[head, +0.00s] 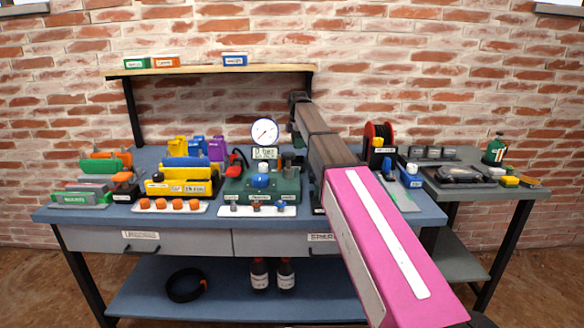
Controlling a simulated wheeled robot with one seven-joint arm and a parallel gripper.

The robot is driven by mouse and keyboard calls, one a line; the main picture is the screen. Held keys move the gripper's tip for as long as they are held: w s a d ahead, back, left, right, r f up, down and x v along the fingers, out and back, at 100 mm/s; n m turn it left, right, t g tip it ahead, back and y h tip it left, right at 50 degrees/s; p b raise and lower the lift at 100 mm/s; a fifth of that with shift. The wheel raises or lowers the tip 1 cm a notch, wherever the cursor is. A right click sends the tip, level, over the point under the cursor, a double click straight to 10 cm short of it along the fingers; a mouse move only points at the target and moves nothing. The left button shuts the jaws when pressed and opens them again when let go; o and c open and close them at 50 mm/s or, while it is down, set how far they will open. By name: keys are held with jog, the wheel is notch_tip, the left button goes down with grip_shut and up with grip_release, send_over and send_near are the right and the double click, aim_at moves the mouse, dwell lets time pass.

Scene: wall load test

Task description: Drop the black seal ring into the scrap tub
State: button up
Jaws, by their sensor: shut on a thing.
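I cannot make out a black seal ring or a scrap tub in the head view. My arm reaches from the lower right up over the workbench (75,216), and its far end shows dark above the back of the bench. My gripper is not visible; the arm itself hides the area behind it. A green fixture (290,188) with a blue knob stands at the bench's middle, under a round white gauge (264,132) and a small display (265,153). The arm covers the bench just right of this fixture.
A yellow box (180,187) and a tray of orange knobs (172,206) stand left. A red reel (378,135) stands right of my arm. A side table (480,190) holds a green bottle (496,149). A black coil (184,286) lies on the lower shelf. A wooden shelf (200,67) overhangs the back.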

jog(key=shift+f, duration=2.45)
jog(key=o, duration=1)
jog(key=shift+c, duration=0.2)
jog(key=shift+r, duration=0.1)
notch_tip(320, 180, up, 11)
